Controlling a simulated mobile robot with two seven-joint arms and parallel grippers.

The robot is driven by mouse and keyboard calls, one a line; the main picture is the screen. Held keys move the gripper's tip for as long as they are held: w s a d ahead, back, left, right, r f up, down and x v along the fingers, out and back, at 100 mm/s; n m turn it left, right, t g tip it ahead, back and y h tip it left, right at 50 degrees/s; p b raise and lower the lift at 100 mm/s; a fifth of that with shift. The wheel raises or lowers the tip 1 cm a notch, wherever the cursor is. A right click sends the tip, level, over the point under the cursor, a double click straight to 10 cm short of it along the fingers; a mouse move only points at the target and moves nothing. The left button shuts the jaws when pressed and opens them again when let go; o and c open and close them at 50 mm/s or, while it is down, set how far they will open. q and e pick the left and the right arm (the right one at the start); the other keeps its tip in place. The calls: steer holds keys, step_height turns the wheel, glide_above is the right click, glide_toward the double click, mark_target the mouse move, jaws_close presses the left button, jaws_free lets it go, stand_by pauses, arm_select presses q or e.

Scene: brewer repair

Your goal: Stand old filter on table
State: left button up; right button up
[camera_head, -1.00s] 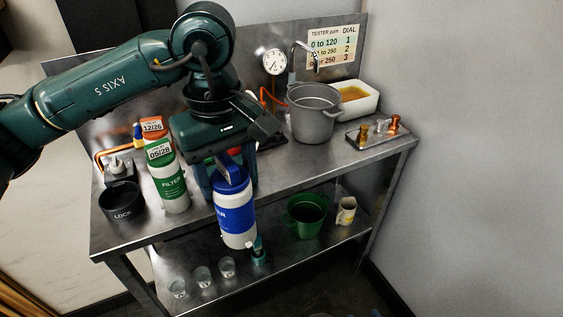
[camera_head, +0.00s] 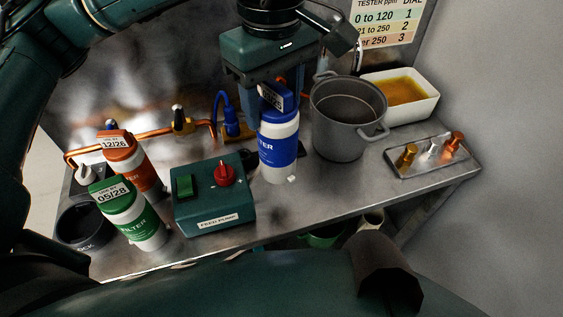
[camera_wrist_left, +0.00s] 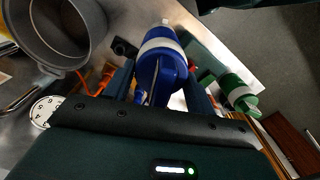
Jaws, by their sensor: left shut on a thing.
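The blue and white filter (camera_head: 279,152) is upright over the table (camera_head: 318,195), between the feed pump box and the grey pot. Its blue top has a date label. My left gripper (camera_head: 268,92) is shut on its top from above and behind. I cannot tell whether its base touches the table. In the left wrist view the blue filter (camera_wrist_left: 160,70) sits between the fingers of my left gripper (camera_wrist_left: 160,88). A green filter (camera_head: 131,214) and an orange filter (camera_head: 133,168) stand at the left. My right gripper is not in view.
The feed pump box (camera_head: 213,197) with a red knob stands just left of the blue filter. The grey pot (camera_head: 345,120), a white tray of amber liquid (camera_head: 425,108) and a fittings plate (camera_head: 432,165) are at right. The front table between box and plate is clear.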

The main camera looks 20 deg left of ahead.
mark_target(274, 145)
arm_select(q)
steer(key=f, duration=0.4)
steer(key=shift+s+f, duration=0.15)
steer(key=shift+s, duration=0.1)
step_height(274, 145, down, 4)
steer(key=shift+r+p, duration=0.2)
steer(key=shift+p, duration=0.25)
steer(key=shift+w+f, duration=0.1)
steer(key=shift+f, duration=0.25)
steer(key=shift+f+b, duration=0.25)
steer(key=shift+b, duration=0.1)
steer(key=o, duration=1)
steer(key=shift+r, duration=0.1)
